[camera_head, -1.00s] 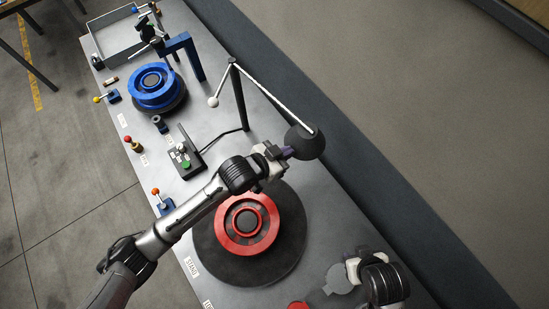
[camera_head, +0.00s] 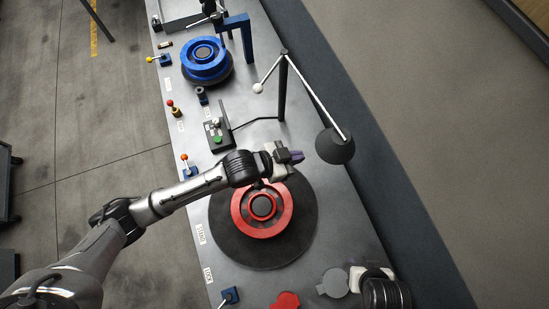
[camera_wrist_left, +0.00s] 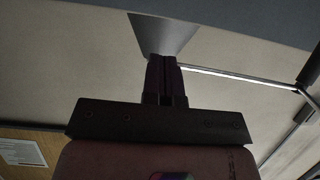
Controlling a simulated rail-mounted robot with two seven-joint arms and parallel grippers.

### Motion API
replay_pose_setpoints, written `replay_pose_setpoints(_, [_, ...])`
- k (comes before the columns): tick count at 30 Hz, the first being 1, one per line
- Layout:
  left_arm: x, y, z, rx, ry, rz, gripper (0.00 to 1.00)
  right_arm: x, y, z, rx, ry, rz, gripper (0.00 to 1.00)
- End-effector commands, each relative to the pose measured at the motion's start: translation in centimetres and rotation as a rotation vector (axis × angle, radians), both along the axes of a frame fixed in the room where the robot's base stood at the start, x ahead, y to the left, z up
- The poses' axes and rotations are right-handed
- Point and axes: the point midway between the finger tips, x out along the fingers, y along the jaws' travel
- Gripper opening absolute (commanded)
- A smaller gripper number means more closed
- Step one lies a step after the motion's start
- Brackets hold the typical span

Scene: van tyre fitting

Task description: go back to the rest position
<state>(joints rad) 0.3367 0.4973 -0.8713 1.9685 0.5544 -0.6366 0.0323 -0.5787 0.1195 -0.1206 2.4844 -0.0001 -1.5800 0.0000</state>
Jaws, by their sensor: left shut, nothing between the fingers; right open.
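My left gripper (camera_head: 297,157) is shut and empty. It is in the air just past the upper edge of the red wheel (camera_head: 240,217), left of the black lamp shade (camera_head: 336,147) and apart from it. In the left wrist view its dark fingers (camera_wrist_left: 164,75) are together, with a grey cone-shaped thing behind their tips. My right gripper (camera_head: 362,278) is at the bottom right, partly seen above the bench; it is open, but its fingertips are hard to make out.
The grey bench (camera_head: 245,105) runs from top to bottom. A blue wheel (camera_head: 206,60), a blue bracket (camera_head: 238,27), a control box (camera_head: 215,135) and several small ball-topped levers stand on it. A grey disc (camera_head: 333,283) and a red piece (camera_head: 286,300) lie near my right gripper.

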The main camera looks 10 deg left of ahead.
Motion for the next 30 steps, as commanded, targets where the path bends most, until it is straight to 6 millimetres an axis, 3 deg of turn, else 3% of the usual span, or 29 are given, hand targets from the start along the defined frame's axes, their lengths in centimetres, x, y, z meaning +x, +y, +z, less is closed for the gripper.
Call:
replay_pose_setpoints(9, [-3.0,3.8,2.0,0.001,-0.003,0.001,0.0,-0.1,0.1,-1.5,0.002,0.006,-0.002,0.43])
replay_pose_setpoints(20, [-4.0,4.9,2.9,0.002,-0.004,-0.001,0.0,-0.1,0.0,-1.7,0.002,0.006,-0.002,0.43])
replay_pose_setpoints(25, [-4.2,5.8,1.4,0.112,0.026,0.004,0.0,-0.1,0.0,-1.7,0.0,0.006,-0.001,0.43])
replay_pose_setpoints(30, [-4.1,8.3,-0.1,0.345,0.026,0.045,0.0,-0.1,-0.1,-1.7,-0.003,0.006,0.001,0.43])
